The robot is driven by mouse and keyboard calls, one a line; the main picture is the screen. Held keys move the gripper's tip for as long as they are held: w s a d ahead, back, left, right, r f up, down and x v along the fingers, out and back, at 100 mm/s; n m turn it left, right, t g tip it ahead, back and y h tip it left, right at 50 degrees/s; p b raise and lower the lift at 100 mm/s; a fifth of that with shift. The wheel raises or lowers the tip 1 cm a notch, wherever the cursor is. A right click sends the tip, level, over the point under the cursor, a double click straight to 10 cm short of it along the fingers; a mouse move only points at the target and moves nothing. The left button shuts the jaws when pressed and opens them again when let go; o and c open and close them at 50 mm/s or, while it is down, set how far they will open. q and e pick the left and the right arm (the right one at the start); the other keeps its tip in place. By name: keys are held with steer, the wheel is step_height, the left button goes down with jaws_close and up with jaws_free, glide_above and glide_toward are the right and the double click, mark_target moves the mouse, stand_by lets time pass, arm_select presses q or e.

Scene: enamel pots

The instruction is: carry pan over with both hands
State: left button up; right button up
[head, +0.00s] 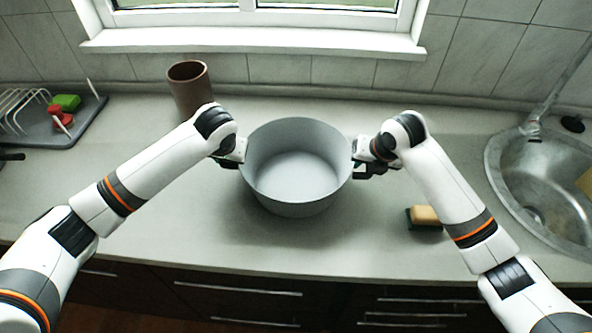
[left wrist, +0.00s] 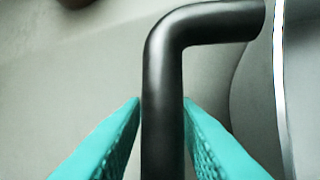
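The pan (head: 295,203) is a grey, deep, round pot with an empty inside, upright in the middle of the counter in the head view. I cannot tell if its base touches the counter. My left gripper (head: 238,160) is at its left side. In the left wrist view, the teal fingers of this gripper (left wrist: 162,105) lie close against both sides of a dark bent handle (left wrist: 205,22), and the pan's rim (left wrist: 279,90) shows at the right. My right gripper (head: 360,160) is at the pan's right side; its fingers and that handle are mostly hidden.
A brown cup (head: 187,90) stands behind left of the pan. A sponge (head: 425,215) on a dark holder lies to its right, near my right arm. A sink (head: 550,185) is far right, a drying tray (head: 55,125) far left. The counter (head: 190,235) is clear front left.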

arm_select(q)
steer(key=shift+f, duration=0.1)
arm_select(e)
steer(key=shift+f, duration=0.1)
arm_select(q)
steer(key=c, duration=0.6)
arm_select(e)
steer(key=c, duration=0.6)
arm_select(q)
steer(key=shift+w, duration=0.1)
arm_select(e)
steer(key=shift+w, duration=0.1)
stand_by(0.6)
